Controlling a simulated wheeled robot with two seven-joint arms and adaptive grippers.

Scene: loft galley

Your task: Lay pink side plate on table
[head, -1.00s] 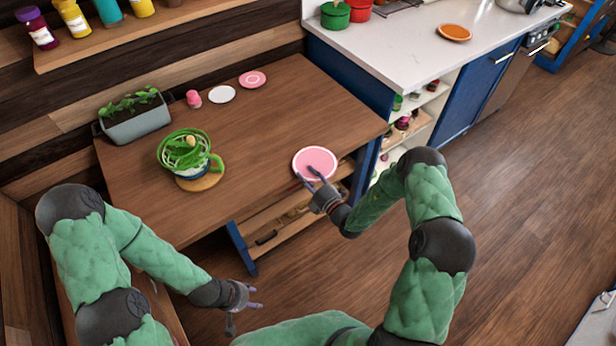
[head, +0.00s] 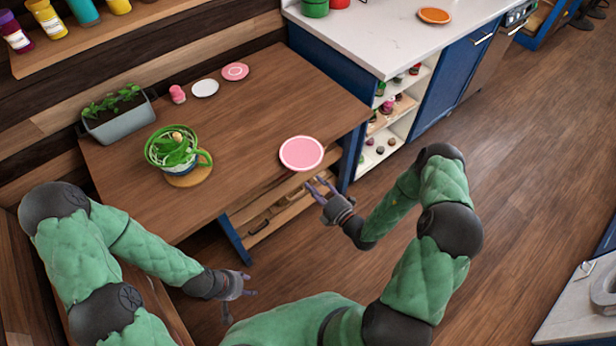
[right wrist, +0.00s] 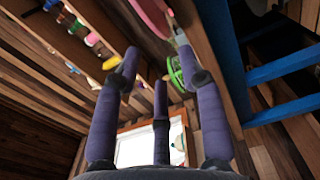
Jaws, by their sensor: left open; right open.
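The pink side plate (head: 302,153) with a pale rim lies flat on the wooden table (head: 240,120), close to its front right edge. Its edge also shows at the top of the right wrist view (right wrist: 152,18). My right gripper (head: 322,188) is open and empty, in front of the table edge and just below the plate, apart from it. Its spread purple fingers (right wrist: 158,85) hold nothing in the right wrist view. My left gripper (head: 250,284) is open and empty, low in front of the table, well away from the plate.
A cup with green contents (head: 178,150) stands on a round wooden coaster (head: 190,178). A planter (head: 120,118), a pink shaker-like item (head: 177,94), a white plate (head: 205,88) and another pink plate (head: 235,72) stand toward the back. The table's middle is clear.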

